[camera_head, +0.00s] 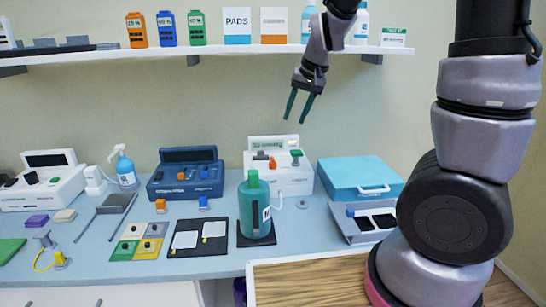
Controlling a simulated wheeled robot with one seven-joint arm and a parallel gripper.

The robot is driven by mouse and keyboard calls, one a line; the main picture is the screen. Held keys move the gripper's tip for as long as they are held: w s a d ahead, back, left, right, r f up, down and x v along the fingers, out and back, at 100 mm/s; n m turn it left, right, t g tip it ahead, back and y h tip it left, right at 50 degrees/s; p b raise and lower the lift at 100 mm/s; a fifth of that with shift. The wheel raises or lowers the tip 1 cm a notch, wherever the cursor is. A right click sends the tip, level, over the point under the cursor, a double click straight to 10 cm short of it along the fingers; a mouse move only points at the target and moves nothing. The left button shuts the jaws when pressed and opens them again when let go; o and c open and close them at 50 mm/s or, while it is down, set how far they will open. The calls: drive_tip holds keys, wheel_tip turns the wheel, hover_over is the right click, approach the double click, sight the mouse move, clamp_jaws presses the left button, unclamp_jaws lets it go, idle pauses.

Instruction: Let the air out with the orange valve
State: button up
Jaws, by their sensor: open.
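A white device (303,180) stands against the wall at the back of the counter. A small orange part (272,163), which looks like the orange valve, sits on its top. A green knob (297,155) is to the right of it. The details of both are too small to tell. My gripper (296,119) is open and empty, pointing down, above the device and apart from it.
A green bottle (255,207) stands in front of the device. A blue device (186,176) is to the left and a blue case (357,175) to the right. A shelf (200,52) with boxes and bottles runs along the wall behind my gripper.

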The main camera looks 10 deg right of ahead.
sight(273, 158)
drive_tip(key=w+a+f+h, duration=0.1)
drive_tip(key=w+f, duration=0.2)
drive_tip(key=f, duration=0.3)
drive_tip(key=w+a+f+n, duration=0.1)
drive_tip(key=w+a+f, duration=0.1)
drive_tip(key=f, duration=0.3)
drive_tip(key=w+a+f+n+h, duration=0.1)
drive_tip(key=w+a+f, duration=0.1)
drive_tip(key=w+f, duration=0.2)
wheel_tip(273, 158, down, 3)
drive_tip(key=shift+w+a+r+t+h, duration=0.15)
drive_tip(key=shift+r+t+h, duration=0.05)
drive_tip(key=shift+t+h, duration=0.1)
clamp_jaws()
